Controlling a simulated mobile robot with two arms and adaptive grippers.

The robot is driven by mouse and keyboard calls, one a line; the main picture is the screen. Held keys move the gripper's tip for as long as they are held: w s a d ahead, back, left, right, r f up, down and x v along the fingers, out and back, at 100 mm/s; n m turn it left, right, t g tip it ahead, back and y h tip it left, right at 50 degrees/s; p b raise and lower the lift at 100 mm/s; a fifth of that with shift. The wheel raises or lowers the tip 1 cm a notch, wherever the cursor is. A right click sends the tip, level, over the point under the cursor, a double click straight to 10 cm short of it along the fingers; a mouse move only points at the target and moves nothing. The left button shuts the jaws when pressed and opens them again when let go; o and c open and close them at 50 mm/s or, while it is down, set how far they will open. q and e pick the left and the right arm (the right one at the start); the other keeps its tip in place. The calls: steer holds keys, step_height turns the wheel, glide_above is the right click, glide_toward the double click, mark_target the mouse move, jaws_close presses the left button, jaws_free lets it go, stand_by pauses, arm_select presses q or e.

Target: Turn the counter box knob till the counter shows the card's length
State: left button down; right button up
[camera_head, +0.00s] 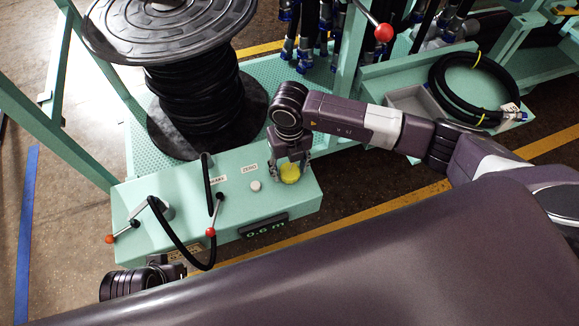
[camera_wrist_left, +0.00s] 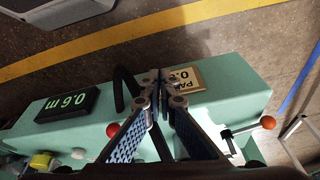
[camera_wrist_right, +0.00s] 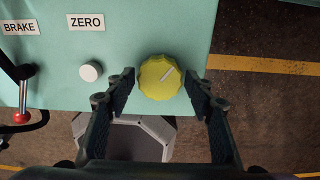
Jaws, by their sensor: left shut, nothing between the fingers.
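The mint-green counter box (camera_head: 150,190) has a dark display (camera_head: 263,226) reading 0.6 m; it also shows in the left wrist view (camera_wrist_left: 68,104). The yellow knob (camera_wrist_right: 158,78) has a white mark pointing up and right. My right gripper (camera_wrist_right: 160,92) is open, with one finger on each side of the knob and visible gaps. In the head view, the right gripper (camera_head: 290,165) is over the knob (camera_head: 290,174). My left gripper (camera_wrist_left: 160,82) is shut and empty near the card (camera_wrist_left: 186,79), which is partly hidden; its number starts with 0.
A white button (camera_head: 255,186) is beside the knob, under a ZERO label. Red-tipped levers (camera_head: 211,231) and a black hose (camera_head: 180,240) are on the box's left part. A hose reel (camera_head: 190,90) stands behind. A coiled hose (camera_head: 475,90) lies at right.

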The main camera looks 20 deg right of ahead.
mark_target(290, 170)
steer(key=shift+o, duration=0.8)
step_height(290, 170, up, 12)
stand_by(0.3)
